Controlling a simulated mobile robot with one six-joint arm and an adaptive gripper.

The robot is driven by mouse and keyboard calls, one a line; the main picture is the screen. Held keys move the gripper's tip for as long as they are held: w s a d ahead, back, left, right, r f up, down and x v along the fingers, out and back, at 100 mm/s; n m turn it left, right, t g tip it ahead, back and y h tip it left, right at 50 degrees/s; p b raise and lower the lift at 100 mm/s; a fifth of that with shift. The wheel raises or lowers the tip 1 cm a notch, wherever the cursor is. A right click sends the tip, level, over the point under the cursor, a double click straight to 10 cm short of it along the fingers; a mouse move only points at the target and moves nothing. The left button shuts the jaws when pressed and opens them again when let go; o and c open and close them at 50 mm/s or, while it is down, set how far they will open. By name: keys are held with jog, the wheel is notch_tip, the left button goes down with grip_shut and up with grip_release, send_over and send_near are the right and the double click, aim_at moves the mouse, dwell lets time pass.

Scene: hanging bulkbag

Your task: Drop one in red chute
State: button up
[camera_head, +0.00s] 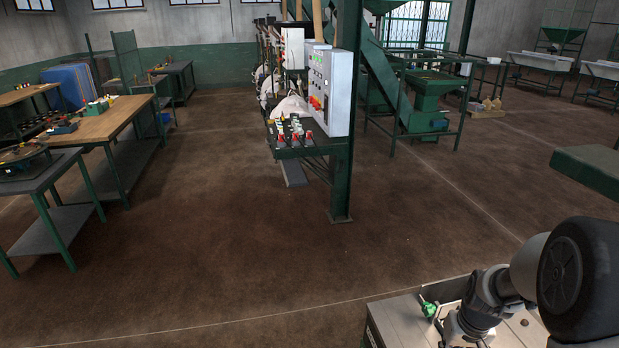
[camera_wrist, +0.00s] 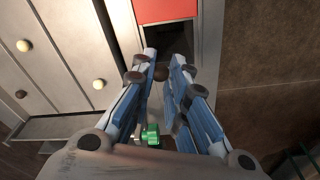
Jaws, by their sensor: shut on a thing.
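In the wrist view, my gripper (camera_wrist: 164,57) has its two blue-padded fingers closed in around a small brown round thing (camera_wrist: 160,75). It sits between the fingers near their tips and is partly hidden by them. A red panel (camera_wrist: 166,10) shows at the top edge, just beyond the fingertips. Below it is a pale-framed dark opening (camera_wrist: 182,36), partly covered by the fingers. I cannot tell whether the held thing is over this opening. In the head view my arm reaches down at the lower right; the fingers and the red panel cannot be made out there.
Pale round pieces (camera_wrist: 22,46) and a brown one (camera_wrist: 20,94) lie on the grey panelled surface left of the fingers. A green part (camera_wrist: 150,134) shows between the finger bases. In the head view, a green post (camera_head: 341,150) stands mid-floor, with a wooden-topped table (camera_head: 110,121) at left.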

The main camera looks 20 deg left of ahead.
notch_tip(320, 180, down, 6)
jog(key=b, duration=0.4)
jog(key=o, duration=0.7)
jog(key=shift+w+r, duration=0.1)
jog(key=r, duration=0.4)
jog(key=s+r, duration=0.1)
jog(key=r, duration=0.6)
jog(key=shift+s+d+r, duration=0.2)
jog(key=shift+s+r, duration=0.05)
jog(key=shift+r, duration=0.15)
